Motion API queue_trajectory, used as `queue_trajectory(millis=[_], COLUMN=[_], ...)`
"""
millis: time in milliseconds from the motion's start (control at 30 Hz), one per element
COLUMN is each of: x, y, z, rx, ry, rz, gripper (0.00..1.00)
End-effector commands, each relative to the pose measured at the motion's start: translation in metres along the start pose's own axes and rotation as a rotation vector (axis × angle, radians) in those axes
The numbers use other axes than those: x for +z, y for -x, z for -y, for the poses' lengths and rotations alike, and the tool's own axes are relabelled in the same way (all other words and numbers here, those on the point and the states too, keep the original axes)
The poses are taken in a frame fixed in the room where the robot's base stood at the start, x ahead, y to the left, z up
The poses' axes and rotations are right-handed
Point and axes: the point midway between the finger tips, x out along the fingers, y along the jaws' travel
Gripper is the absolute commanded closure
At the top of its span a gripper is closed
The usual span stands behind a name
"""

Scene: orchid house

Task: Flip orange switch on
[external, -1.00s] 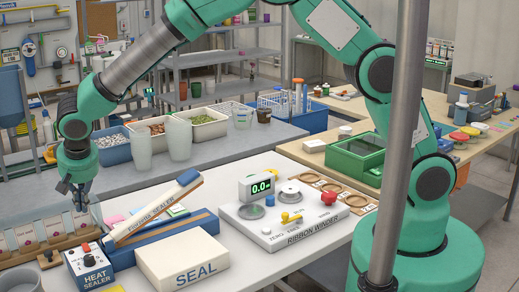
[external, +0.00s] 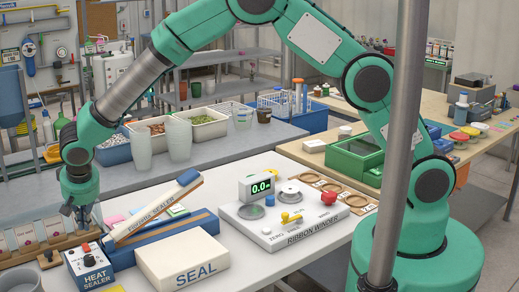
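The heat sealer control box (external: 90,272) is a small blue box with a white sloped face, at the front left of the white table. A small orange-red switch (external: 86,248) shows near the top of its face, above a dark knob (external: 90,260). The switch is too small to tell its position. My gripper (external: 78,224) points down just above and behind the box, close to the switch. Whether it touches anything cannot be told. Its fingers are small and dark, and their opening is unclear.
A wooden rack (external: 40,250) with upright cards stands close at the left. The hinged pouch sealer (external: 155,212) is right of my gripper, with a white SEAL box (external: 182,258) in front. The ribbon winder (external: 290,225) stands farther right.

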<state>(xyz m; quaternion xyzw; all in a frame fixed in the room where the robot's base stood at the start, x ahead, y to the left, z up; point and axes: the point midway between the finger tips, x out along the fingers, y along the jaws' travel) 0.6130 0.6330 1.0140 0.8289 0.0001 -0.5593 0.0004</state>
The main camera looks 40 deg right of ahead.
Motion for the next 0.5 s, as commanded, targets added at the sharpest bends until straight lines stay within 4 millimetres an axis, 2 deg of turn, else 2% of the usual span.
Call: queue_trajectory(millis=[33,200,500], x=[0.001,0.000,0.000], y=[-0.010,-0.035,-0.061], z=[0.000,0.000,0.000], rx=[0.001,0.001,0.001], ry=[0.000,-0.001,-0.001], rz=[0.001,0.000,0.001], gripper=[1.00,1.00,1.00])
